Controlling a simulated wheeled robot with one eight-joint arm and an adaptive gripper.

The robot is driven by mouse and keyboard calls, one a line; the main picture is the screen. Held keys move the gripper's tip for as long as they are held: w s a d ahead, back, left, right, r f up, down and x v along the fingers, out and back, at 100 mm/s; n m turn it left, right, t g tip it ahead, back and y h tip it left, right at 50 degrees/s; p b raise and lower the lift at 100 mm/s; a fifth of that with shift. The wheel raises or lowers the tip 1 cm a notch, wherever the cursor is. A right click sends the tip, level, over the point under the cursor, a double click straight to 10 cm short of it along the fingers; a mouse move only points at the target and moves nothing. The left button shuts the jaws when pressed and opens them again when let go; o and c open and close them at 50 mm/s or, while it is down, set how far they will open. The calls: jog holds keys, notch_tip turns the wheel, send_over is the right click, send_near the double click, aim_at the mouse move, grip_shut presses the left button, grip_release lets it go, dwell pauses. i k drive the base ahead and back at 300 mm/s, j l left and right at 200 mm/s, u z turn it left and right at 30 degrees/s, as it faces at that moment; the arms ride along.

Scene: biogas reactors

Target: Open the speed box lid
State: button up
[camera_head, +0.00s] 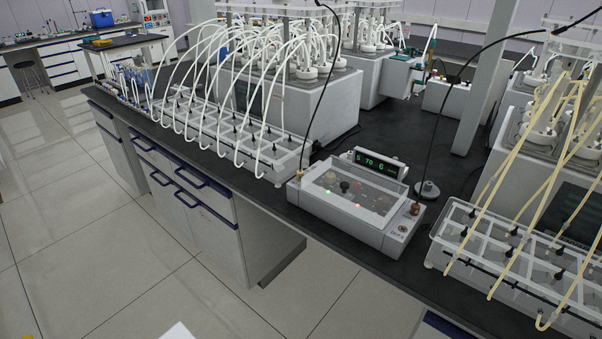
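The speed box (385,238) is a white-grey box on the black bench top, near its front edge. Its clear lid (352,192) lies flat over the top and looks closed. Knobs and small red and green lights show through the lid. A small display (381,163) with green characters stands at the back of the box. My gripper is not in view.
A tray with white tubes (262,150) stands left of the box, and a tray with yellowish tubes (470,262) stands to the right. A round grey piece (428,190) lies behind the box's right end. The tiled floor (110,265) in front of the bench is clear.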

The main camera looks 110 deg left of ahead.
aim_at(352, 208)
jog(key=u, duration=3.4)
